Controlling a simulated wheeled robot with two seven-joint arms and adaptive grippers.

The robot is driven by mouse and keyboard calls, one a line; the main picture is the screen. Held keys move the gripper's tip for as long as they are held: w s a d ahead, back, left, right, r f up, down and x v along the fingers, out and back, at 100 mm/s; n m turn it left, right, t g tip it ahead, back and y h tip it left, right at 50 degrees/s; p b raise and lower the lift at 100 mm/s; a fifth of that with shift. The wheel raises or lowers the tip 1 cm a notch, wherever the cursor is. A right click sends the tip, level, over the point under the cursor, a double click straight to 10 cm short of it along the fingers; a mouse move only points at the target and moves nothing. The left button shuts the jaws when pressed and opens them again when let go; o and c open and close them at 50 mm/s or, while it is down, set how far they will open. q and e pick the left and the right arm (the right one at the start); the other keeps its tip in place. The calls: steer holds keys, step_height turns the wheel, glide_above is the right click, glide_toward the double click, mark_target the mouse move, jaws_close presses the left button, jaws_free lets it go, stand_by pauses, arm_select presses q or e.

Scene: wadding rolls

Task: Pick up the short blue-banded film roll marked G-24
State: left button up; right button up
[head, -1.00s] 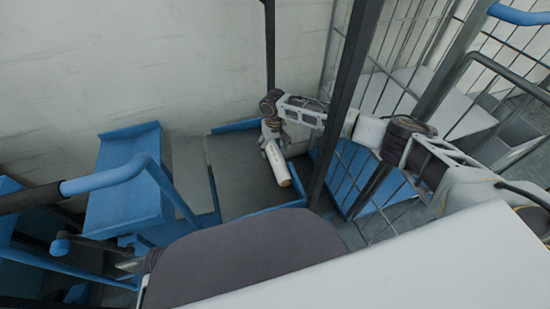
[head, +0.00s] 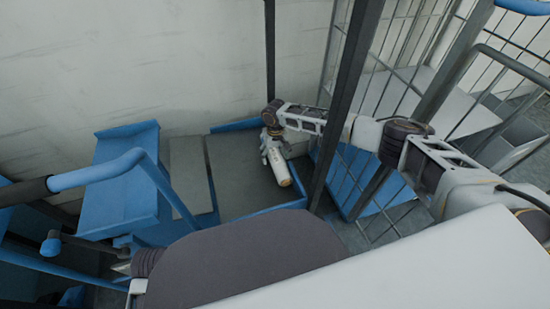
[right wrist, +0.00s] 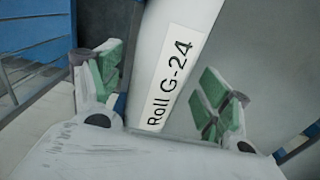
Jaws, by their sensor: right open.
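The roll (head: 281,171), pale and cylindrical, lies on the grey floor of a blue-edged shelf by the back wall. In the right wrist view its white label (right wrist: 172,85) reads "Roll G-24". My right gripper (head: 272,150) is at the roll's far end, reaching down from above. In the right wrist view its green-padded fingers (right wrist: 165,90) are apart, one on each side of the roll, with a gap clearest on the right. The blue band is not clear. A small pale tip at lower left may be my left gripper; its jaws cannot be made out.
A dark upright post (head: 345,105) and a wire mesh cage (head: 400,70) stand right of the shelf, close to my right arm. A blue tray (head: 125,190) and blue handle (head: 100,174) are on the left. Bare shelf floor (head: 236,178) shows left of the roll.

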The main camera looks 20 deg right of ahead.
mark_target(275, 153)
arm_select(q)
steer(key=shift+f, duration=0.1)
arm_select(e)
steer(key=shift+c, duration=0.4)
steer(key=c, duration=1.4)
arm_select(q)
steer(key=shift+w, duration=0.25)
arm_select(e)
steer(key=shift+r, duration=0.1)
arm_select(q)
steer(key=shift+r, duration=0.2)
arm_select(e)
steer(key=shift+r, duration=0.1)
